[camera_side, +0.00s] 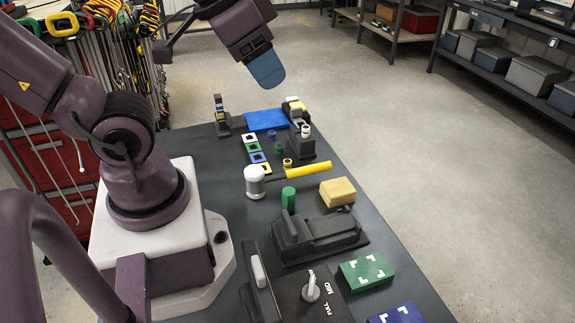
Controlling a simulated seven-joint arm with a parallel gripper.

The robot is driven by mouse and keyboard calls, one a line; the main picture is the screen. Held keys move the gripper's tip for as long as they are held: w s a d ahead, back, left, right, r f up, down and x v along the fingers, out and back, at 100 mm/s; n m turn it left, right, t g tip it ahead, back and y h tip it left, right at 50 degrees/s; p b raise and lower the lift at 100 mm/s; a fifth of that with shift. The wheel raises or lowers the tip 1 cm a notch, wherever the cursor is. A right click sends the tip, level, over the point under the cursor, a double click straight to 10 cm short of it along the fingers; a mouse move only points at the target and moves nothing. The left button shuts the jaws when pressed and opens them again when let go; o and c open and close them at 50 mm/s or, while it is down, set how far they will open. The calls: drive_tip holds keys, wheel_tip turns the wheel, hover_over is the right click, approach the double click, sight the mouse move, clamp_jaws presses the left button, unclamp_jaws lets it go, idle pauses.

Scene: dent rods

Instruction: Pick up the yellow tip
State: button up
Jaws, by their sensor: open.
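The yellow tip looks to be the small yellow ring-like piece (287,163) standing on the dark table, at the near end of a short row of small coloured pieces. It is small in the picture, so its exact shape is hard to tell. My gripper (268,76), with blue fingers, hangs high above the far part of the table, well above and beyond the yellow piece. It is open, and I see nothing held in it. The fingers are seen side-on and overlap, so the gap between them is hidden.
Coloured square frames (255,152) lie left of the tip; a dark stand (301,146) is right. A mallet (305,171) lies just in front. Nearer are a green cylinder (288,199), a yellow block (337,191) and a dark fixture (318,236). A blue mat (265,120) lies behind.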

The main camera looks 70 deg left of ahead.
drive_tip(key=w+a+f+n+g+y, duration=0.1)
drive_tip(key=w+a+f+n+g, duration=0.1)
drive_tip(key=w+a+f+g, duration=0.3)
drive_tip(key=m+h, duration=0.1)
drive_tip(key=m, duration=2.2)
hover_over(288, 161)
wheel_tip(288, 161, down, 17)
drive_tip(key=shift+g, duration=0.3)
wheel_tip(288, 161, down, 13)
drive_tip(key=shift+d, duration=0.1)
drive_tip(key=shift+c, duration=0.2)
drive_tip(key=c, duration=1)
